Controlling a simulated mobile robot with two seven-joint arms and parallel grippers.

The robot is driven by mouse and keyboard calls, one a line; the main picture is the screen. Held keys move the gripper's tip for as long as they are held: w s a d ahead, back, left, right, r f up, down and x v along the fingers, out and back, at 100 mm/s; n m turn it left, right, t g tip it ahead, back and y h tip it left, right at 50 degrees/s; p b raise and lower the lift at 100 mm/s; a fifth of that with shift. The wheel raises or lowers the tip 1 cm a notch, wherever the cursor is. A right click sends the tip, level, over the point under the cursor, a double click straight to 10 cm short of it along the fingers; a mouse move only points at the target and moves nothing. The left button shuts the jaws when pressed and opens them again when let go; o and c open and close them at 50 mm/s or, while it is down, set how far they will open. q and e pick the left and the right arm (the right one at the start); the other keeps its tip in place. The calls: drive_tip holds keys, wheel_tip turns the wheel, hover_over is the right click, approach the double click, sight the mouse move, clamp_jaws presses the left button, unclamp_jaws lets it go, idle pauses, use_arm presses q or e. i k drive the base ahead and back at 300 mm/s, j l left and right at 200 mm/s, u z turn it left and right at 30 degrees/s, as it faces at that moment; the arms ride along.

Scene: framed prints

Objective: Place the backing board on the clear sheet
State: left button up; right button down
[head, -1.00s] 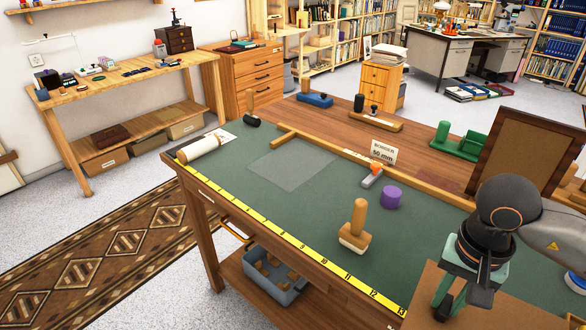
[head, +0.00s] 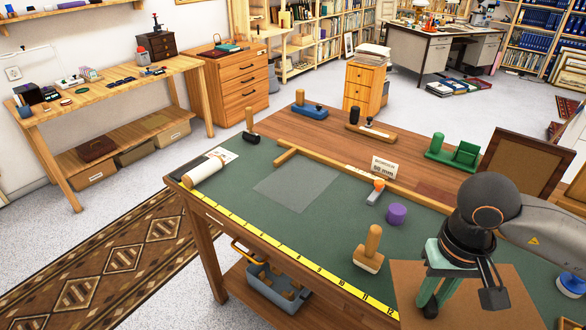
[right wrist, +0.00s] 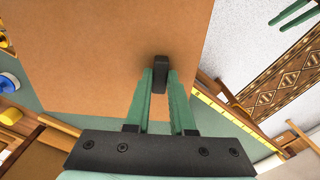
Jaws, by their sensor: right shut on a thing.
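The backing board (head: 515,283) is a flat brown sheet at the lower right of the head view, partly cut off by the frame's bottom. It fills much of the right wrist view (right wrist: 90,50). My left gripper's green fingers (right wrist: 294,17) show apart and empty at the top right of the right wrist view.
A wooden-handled stamp-like tool (head: 370,250), a purple cylinder (head: 397,214) and an orange-tipped tool (head: 376,192) stand between board and sheet. A wooden strip (head: 330,163) runs behind the sheet. A yellow ruler (head: 280,246) lines the front edge. A white roll (head: 205,173) lies left.

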sight(298, 181)
drive_tip(key=i+j, duration=0.15)
drive_tip(key=j, duration=0.25)
drive_tip(key=i+j, duration=0.2)
drive_tip(key=j, duration=0.15)
drive_tip(key=i+j, duration=0.15)
drive_tip(key=j, duration=0.25)
drive_tip(key=i+j, duration=0.15)
drive_tip(key=j, duration=0.2)
drive_tip(key=i+j, duration=0.15)
drive_tip(key=i, duration=0.2)
drive_tip(key=i+j, duration=0.1)
drive_tip(key=i, duration=0.2)
